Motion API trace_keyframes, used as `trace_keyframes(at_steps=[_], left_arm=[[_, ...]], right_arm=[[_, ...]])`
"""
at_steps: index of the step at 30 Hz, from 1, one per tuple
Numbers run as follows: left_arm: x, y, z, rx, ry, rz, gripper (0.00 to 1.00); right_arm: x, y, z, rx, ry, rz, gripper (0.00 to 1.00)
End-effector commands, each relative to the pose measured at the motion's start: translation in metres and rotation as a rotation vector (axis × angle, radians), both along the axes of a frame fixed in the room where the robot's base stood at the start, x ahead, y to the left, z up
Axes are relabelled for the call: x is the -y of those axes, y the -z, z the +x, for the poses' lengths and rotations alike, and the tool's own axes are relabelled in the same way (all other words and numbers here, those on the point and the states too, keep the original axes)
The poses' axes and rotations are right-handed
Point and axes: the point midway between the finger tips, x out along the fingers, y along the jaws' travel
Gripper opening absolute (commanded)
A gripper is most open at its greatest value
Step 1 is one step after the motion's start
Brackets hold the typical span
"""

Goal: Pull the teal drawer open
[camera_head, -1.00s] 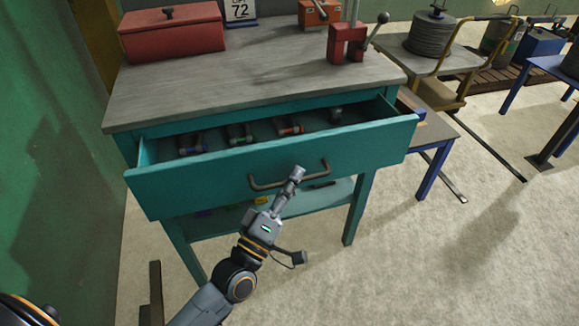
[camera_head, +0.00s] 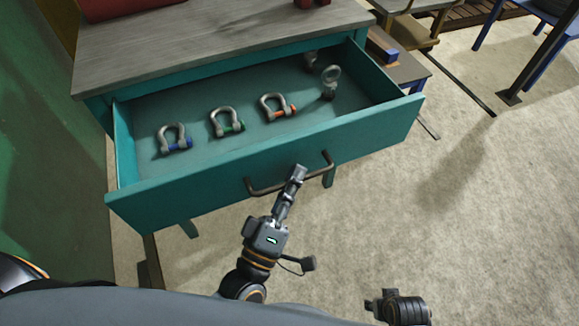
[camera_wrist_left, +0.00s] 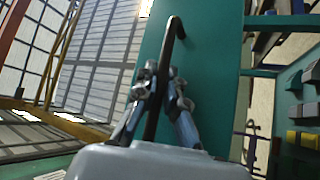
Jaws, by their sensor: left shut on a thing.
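The teal drawer (camera_head: 375,137) stands well open below a grey worktop. Its bar handle (camera_head: 262,189) runs across the middle of its front. My left gripper (camera_head: 297,176) is shut on the handle, right of its middle. In the left wrist view, the two fingers (camera_wrist_left: 160,80) close around the dark handle bar (camera_wrist_left: 173,42), in front of the teal drawer face (camera_wrist_left: 208,60). My right gripper (camera_head: 380,304) shows partly at the bottom edge, away from the drawer; its jaws cannot be made out.
Inside the drawer lie shackles with a blue pin (camera_head: 174,139), a green pin (camera_head: 227,122) and an orange pin (camera_head: 278,107), plus an eye-shaped piece (camera_head: 330,82). A green wall (camera_head: 50,170) is close at left. The floor (camera_head: 480,220) at right is clear.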

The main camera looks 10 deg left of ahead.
Motion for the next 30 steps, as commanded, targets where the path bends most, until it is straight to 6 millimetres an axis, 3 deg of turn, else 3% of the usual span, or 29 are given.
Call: trace_keyframes(at_steps=[12, 13, 15, 25, 30], left_arm=[[0.002, 0.002, -0.002, -0.004, 0.001, 0.002, 0.00], [0.002, 0.002, -0.002, -0.004, 0.001, 0.002, 0.12], [0.002, 0.002, -0.002, -0.004, 0.001, 0.002, 0.20], [0.001, 0.002, -0.004, -0.002, 0.001, 0.001, 0.20], [-0.004, 0.012, -0.024, -0.005, 0.003, 0.004, 0.20]], right_arm=[[0.000, 0.001, 0.000, 0.000, 0.000, 0.000, 0.40], [0.000, 0.001, 0.000, 0.000, 0.000, 0.000, 0.40], [0.000, 0.001, 0.000, 0.000, 0.000, 0.000, 0.40], [0.000, 0.002, -0.001, -0.001, 0.001, 0.001, 0.40], [0.000, 0.002, -0.001, -0.001, 0.000, 0.001, 0.40]])
